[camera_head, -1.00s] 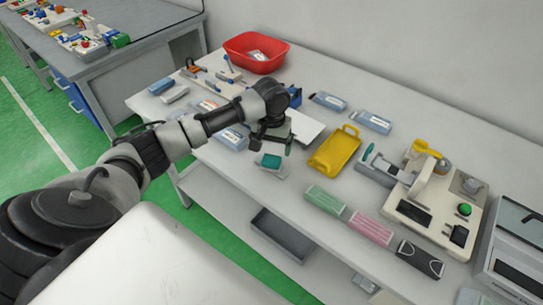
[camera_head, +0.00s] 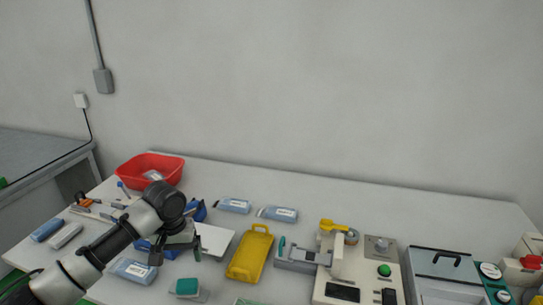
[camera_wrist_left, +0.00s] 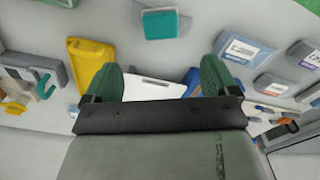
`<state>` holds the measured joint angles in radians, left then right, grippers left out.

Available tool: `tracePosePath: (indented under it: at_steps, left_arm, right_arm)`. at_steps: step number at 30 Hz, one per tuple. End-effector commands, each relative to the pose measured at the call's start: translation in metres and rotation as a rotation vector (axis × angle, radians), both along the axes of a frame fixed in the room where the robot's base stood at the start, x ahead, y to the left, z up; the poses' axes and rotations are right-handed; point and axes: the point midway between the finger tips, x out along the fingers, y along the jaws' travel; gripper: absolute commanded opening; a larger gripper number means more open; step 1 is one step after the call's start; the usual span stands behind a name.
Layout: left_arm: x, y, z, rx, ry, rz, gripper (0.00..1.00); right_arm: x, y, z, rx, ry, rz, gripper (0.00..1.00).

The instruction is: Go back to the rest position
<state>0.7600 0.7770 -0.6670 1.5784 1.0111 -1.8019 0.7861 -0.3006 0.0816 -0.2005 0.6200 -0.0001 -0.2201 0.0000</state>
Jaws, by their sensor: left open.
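My left arm comes in from the lower left in the head view. My left gripper (camera_head: 180,248) is over the left part of the white table, above a white board and to the left of the yellow tray (camera_head: 250,253). In the left wrist view, the gripper's two green fingers (camera_wrist_left: 160,80) stand wide apart with nothing between them. The white board (camera_wrist_left: 153,90) shows beyond them. My right gripper is in neither view.
A red bin (camera_head: 150,170) stands at the back left. Blue packs (camera_head: 234,205) lie behind the yellow tray. A beige machine with a green button (camera_head: 384,270) and a grey-lidded device (camera_head: 445,262) stand on the right. A grey wall (camera_head: 330,90) rises behind the table.

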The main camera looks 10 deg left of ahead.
Motion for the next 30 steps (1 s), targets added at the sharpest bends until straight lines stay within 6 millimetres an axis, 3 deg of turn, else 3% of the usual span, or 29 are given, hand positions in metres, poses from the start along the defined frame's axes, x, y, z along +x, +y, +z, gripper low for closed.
tracePosePath:
  at_steps: [5, 9, 15, 21, 30]
  left_arm:
    - [-0.022, -0.037, -0.036, -0.018, -0.012, -0.134, 0.88]
    - [-0.064, -0.089, -0.078, -0.058, -0.067, -0.316, 0.88]
    - [-0.135, -0.14, -0.108, -0.112, -0.185, -0.48, 0.88]
    - [-0.193, -0.149, -0.111, -0.096, -0.276, -0.515, 0.88]
    - [-0.244, -0.134, -0.103, -0.02, -0.312, -0.497, 0.88]
  right_arm:
    - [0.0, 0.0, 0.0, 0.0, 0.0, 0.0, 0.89]
    - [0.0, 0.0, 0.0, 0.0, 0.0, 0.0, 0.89]
    - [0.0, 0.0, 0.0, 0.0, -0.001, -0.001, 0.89]
    - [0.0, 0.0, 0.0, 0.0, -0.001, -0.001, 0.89]
    - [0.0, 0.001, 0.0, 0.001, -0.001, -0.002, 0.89]
